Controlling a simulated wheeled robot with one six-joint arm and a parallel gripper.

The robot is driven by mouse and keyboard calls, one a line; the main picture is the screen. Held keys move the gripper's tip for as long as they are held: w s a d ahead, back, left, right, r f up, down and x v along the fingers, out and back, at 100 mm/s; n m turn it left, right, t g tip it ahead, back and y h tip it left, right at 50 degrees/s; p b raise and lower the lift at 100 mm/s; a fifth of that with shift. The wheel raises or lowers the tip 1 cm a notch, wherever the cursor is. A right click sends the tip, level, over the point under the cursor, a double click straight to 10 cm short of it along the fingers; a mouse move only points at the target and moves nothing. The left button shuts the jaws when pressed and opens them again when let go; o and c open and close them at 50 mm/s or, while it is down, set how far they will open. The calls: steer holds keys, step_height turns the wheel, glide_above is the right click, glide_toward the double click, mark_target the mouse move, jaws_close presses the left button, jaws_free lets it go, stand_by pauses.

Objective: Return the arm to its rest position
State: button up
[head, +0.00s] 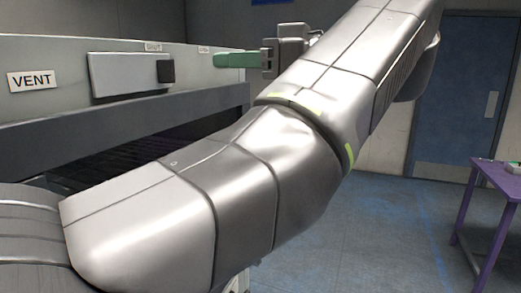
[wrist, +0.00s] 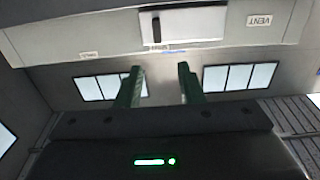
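My gripper (wrist: 161,70) shows in the wrist view with its two green fingers apart and nothing between them. In the head view my gripper (head: 236,60) shows side-on, its green fingers pointing left near the top edge of the grey machine (head: 60,110). I cannot tell whether it touches the machine. My silver arm runs across the head view from lower left to upper right and hides part of the machine and the floor.
The machine has a "VENT" label (head: 33,80), a light panel (head: 125,75) and a dark opening below. A purple table (head: 495,180) stands at the right edge. A blue door (head: 463,90) is at the back. The blue floor (head: 370,235) between them is clear.

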mark_target(171, 62)
steer(key=shift+p+x, duration=0.45)
steer(key=shift+x, duration=4.05)
